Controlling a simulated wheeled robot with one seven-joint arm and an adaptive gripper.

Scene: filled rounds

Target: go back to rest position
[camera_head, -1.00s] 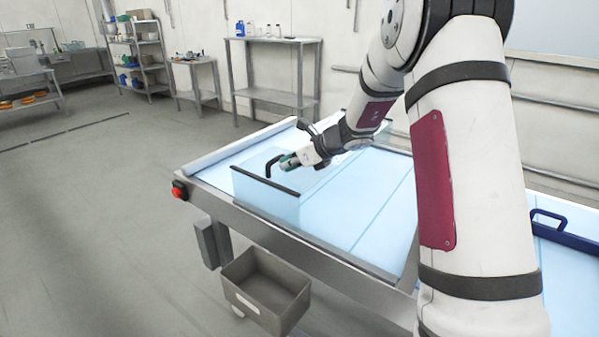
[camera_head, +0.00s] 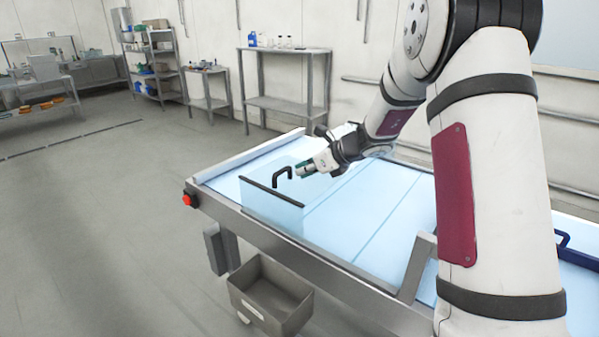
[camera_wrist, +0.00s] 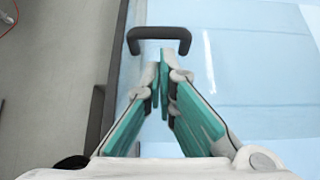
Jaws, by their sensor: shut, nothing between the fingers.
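My gripper (camera_head: 304,170) hangs over the left part of the blue-topped table, beside a black handle (camera_head: 283,175) that stands on a clear box or cover (camera_head: 270,208) with a dark front edge. In the wrist view my gripper (camera_wrist: 160,78) has its teal-padded fingers drawn together at the tips with nothing held. The black handle (camera_wrist: 160,34) lies just beyond the fingertips there, apart from them as far as I can tell.
The table (camera_head: 375,215) has a metal frame with a red button (camera_head: 187,199) at its left corner. A grey bin (camera_head: 270,295) is below its front edge. A blue handle (camera_head: 563,240) is at the right. Shelves (camera_head: 285,85) stand along the back wall; the floor at left is clear.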

